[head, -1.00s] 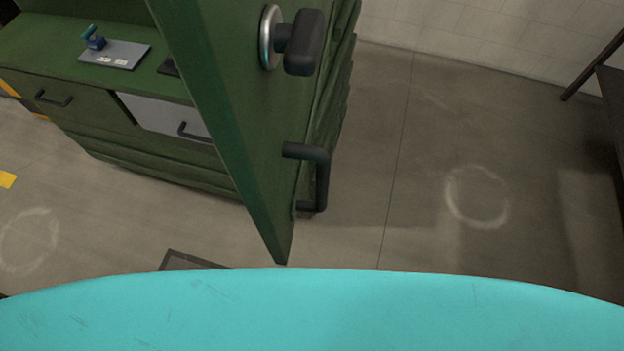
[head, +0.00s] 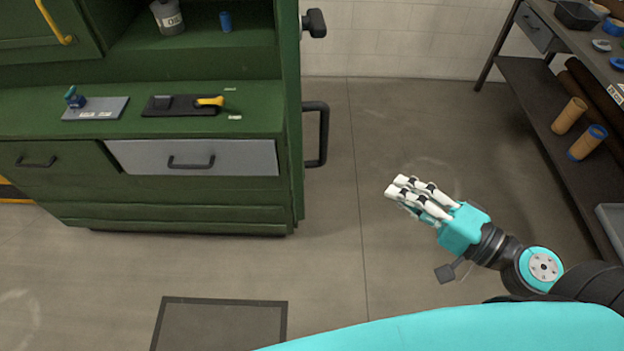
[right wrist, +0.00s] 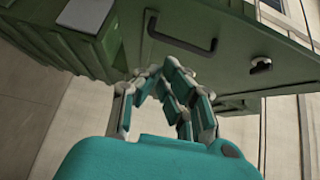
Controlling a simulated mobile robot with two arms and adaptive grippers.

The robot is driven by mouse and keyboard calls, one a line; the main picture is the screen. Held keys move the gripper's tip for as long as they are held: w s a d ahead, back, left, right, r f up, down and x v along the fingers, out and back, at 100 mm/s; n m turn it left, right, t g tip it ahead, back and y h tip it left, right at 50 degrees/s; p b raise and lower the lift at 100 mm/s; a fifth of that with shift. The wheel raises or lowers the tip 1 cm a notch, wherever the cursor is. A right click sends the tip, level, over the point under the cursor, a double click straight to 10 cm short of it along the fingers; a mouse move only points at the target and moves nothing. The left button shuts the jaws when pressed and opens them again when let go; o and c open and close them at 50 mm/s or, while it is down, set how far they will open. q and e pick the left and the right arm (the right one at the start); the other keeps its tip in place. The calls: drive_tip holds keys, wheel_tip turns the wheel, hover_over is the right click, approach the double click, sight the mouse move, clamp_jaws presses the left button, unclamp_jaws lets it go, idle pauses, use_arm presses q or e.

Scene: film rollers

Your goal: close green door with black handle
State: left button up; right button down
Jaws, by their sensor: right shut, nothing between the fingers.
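The green door (head: 292,100) stands open at the right end of the green cabinet, seen nearly edge-on in the head view. Its black handle (head: 323,135) sticks out to the right, below a black knob (head: 314,22). My right gripper (head: 394,187) is shut and empty, to the right of the handle and apart from it. In the right wrist view, my right gripper (right wrist: 160,72) points toward the green door panel (right wrist: 222,62), with the handle (right wrist: 180,40) and the knob (right wrist: 260,66) beyond the fingers. My left gripper is out of view.
The cabinet counter (head: 40,118) holds a grey plate with a blue tool and a black pad with a yellow-handled tool. A grey drawer (head: 230,157) is below. A dark shelf rack (head: 520,90) stands at right. A floor mat (head: 220,325) lies in front; the surrounding floor is clear.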

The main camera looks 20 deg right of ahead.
wheel_tip(320, 180, up, 2)
drive_tip(key=a, duration=0.1)
approach(325, 141)
drive_tip(key=shift+w+a+f, duration=0.55)
drive_tip(key=shift+w+f, duration=0.05)
drive_tip(key=shift+w, duration=0.55)
drive_tip(key=shift+w+a+r+y+p, duration=0.15)
drive_tip(key=shift+w+a+y+p, duration=0.05)
drive_tip(key=shift+w+a+p, duration=0.3)
drive_tip(key=shift+w+a+r+y+p, duration=0.2)
drive_tip(key=shift+w+a+p, duration=0.15)
drive_tip(key=shift+w+p, duration=0.15)
drive_tip(key=a+p, duration=0.1)
drive_tip(key=a, duration=0.3)
drive_tip(key=shift+w+f+p, duration=0.25)
drive_tip(key=shift+f+p, duration=0.15)
drive_tip(key=shift+d+f, duration=0.1)
